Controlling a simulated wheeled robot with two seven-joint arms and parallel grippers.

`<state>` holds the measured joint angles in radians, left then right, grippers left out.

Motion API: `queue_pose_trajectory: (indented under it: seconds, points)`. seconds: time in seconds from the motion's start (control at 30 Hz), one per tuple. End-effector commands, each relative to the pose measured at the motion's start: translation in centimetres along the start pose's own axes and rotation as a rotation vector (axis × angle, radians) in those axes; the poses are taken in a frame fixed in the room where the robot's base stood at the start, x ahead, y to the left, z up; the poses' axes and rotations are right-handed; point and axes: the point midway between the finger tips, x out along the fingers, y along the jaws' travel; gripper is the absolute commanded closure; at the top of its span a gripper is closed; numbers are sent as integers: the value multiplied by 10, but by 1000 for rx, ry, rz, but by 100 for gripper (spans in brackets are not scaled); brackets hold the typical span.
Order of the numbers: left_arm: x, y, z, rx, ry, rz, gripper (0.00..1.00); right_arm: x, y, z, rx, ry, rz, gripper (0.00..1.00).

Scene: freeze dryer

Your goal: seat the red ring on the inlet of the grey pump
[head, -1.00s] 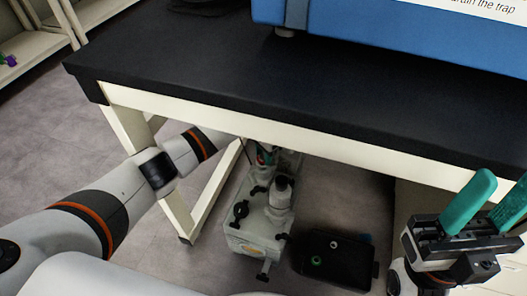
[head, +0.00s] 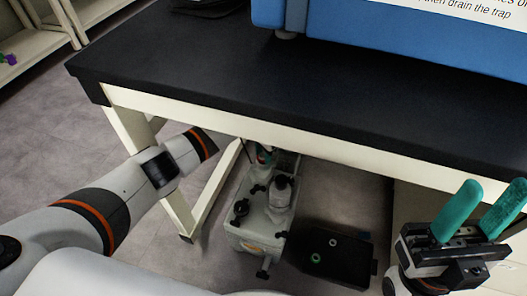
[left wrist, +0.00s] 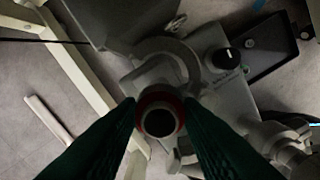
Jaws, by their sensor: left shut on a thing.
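The grey pump (head: 255,225) stands on the floor under the bench. It also shows below my fingers in the left wrist view (left wrist: 228,100). My left gripper (head: 264,154) reaches under the bench, over the far part of the pump, partly hidden by the bench edge. In the left wrist view its teal fingers (left wrist: 160,118) are shut on the red ring (left wrist: 160,94). A pale round rim and dark hole show inside the ring; I cannot tell whether the ring touches the inlet. My right gripper (head: 482,212) is open and empty at the right.
A black tray (head: 345,275) beside the pump holds a green ring (head: 316,258) and a pale ring (head: 333,243). The bench top (head: 250,85) overhangs the pump, and a cream bench leg (head: 210,190) stands left of it. A blue machine (head: 390,35) sits on the bench.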

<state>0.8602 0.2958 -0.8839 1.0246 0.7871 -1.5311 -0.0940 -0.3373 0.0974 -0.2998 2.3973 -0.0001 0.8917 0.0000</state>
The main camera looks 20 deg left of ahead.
Motion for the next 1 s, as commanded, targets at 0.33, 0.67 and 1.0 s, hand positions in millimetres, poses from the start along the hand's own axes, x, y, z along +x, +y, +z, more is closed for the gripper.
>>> queue_pose_trajectory:
  seconds: [0.33, 0.67, 1.0]
  points:
    - [3, 0, 0, 0, 0, -1, 89, 2, 0, -1, 0, -5, 4, 56]
    - [7, 0, 0, 0, 1, -1, 89, 6, 0, 2, -1, -20, 7, 56]
    - [9, 0, 0, 0, 1, -1, 89, 7, 0, 2, -1, -24, 9, 56]
